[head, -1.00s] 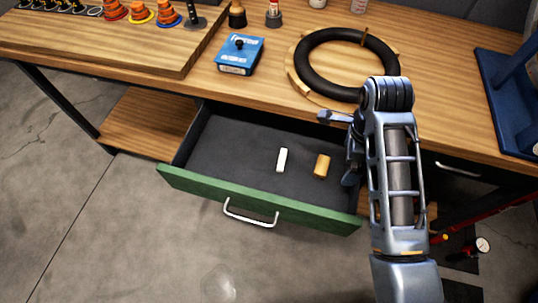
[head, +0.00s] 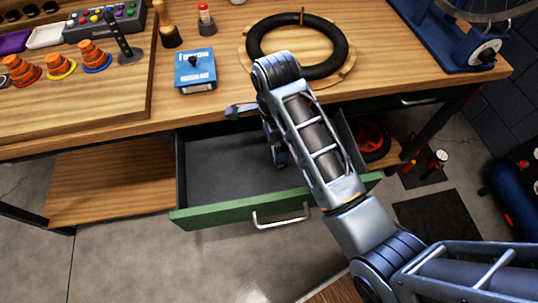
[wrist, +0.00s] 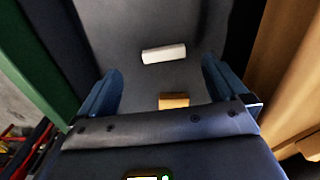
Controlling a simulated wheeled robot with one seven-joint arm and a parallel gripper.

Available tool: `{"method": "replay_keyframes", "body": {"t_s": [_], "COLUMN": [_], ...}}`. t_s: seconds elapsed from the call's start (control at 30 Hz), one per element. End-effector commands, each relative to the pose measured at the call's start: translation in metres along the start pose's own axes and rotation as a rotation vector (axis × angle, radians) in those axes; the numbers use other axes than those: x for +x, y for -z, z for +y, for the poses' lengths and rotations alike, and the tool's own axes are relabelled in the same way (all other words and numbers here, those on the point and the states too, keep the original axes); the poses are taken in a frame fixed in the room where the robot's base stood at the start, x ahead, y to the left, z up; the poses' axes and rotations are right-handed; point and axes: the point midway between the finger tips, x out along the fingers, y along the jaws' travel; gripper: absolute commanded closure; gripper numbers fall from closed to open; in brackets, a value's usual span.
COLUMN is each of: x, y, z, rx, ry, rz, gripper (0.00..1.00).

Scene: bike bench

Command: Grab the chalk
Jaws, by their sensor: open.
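The white chalk (wrist: 164,53) lies on the dark floor of the open drawer, ahead of my gripper and near the middle of the wrist view. My gripper (wrist: 161,68) is open, its two blue fingers apart with nothing held between them. A tan block (wrist: 174,101) lies nearer to the palm, partly cut off by the gripper body. In the head view my arm reaches down into the green-fronted drawer (head: 235,208) and hides both the chalk and the tan block.
The drawer's front and side walls stand close around the gripper. On the wooden bench above are a blue box (head: 195,70), a black tyre ring (head: 335,68) on a wooden round, and orange cones (head: 95,55). The left part of the drawer floor is bare.

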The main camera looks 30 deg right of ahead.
Motion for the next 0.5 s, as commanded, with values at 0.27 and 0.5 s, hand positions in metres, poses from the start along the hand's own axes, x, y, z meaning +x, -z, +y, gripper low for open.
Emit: {"method": "replay_keyframes", "body": {"t_s": [0.27, 0.5], "x": [0.028, 0.062], "y": [0.001, 0.004], "z": [-0.001, -0.004], "rx": [0.000, 0.000], "ry": [-0.002, -0.003], "rz": [0.000, 0.001], "gripper": [0.00, 0.00]}}
